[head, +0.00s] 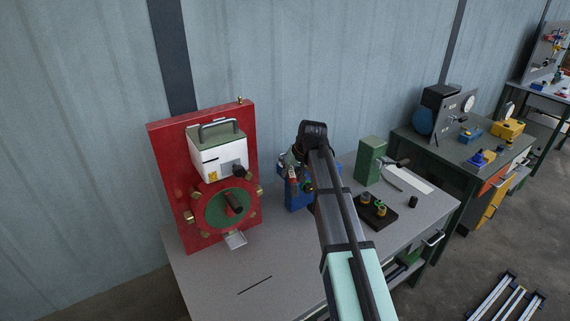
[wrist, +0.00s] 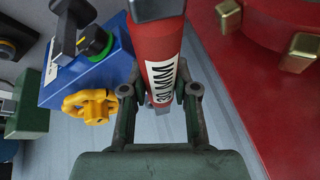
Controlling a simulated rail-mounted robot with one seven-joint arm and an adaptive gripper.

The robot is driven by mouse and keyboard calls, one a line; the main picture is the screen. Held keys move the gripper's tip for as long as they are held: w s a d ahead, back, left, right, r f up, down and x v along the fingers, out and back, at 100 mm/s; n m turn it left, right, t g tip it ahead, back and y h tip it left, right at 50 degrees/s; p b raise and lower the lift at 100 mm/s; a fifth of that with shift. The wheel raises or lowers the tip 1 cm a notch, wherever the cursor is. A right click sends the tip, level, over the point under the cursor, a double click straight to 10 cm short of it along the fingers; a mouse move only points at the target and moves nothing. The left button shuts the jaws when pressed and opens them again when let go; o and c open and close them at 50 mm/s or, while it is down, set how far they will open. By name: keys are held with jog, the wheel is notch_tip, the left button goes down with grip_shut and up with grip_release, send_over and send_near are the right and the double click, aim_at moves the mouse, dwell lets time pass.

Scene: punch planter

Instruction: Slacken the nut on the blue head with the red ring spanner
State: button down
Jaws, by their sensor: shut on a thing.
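The red ring spanner (wrist: 158,50) shows in the wrist view as a thick red handle with a white size label. My gripper (wrist: 162,93) is shut on this handle, one finger on each side. The spanner's ring end is not clearly visible. The blue head (wrist: 92,68) is just left of the spanner, with a green ring (wrist: 98,43), a black lever-like part and a yellow lobed knob (wrist: 91,106). In the head view the blue head (head: 297,198) stands on the bench, partly behind my arm and gripper (head: 293,177). I cannot make out the nut.
A red panel (head: 168,165) with a white box and green disc stands left of my gripper; its edge is close in the wrist view (wrist: 252,85). A green block (head: 370,161) and a dark tray (head: 371,222) are to the right. The bench front left is mostly clear.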

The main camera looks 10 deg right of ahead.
jog(key=shift+f+b, duration=0.45)
jog(key=shift+f, duration=0.65)
jog(key=shift+d, duration=0.1)
jog(key=shift+w+d+n+g+y, duration=0.3)
jog(key=shift+d+n, duration=0.6)
jog(key=shift+d, duration=0.2)
jog(key=shift+w+d+n+g+y, duration=0.2)
jog(key=shift+d+n+g+y, duration=0.1)
jog(key=shift+d+n, duration=0.7)
jog(key=shift+w+d+n+g+y, duration=0.25)
jog(key=shift+d+n, duration=0.55)
jog(key=shift+d, duration=0.4)
jog(key=shift+s+a+m, duration=0.15)
jog(key=shift+a+m, duration=0.15)
jog(key=shift+r, duration=0.15)
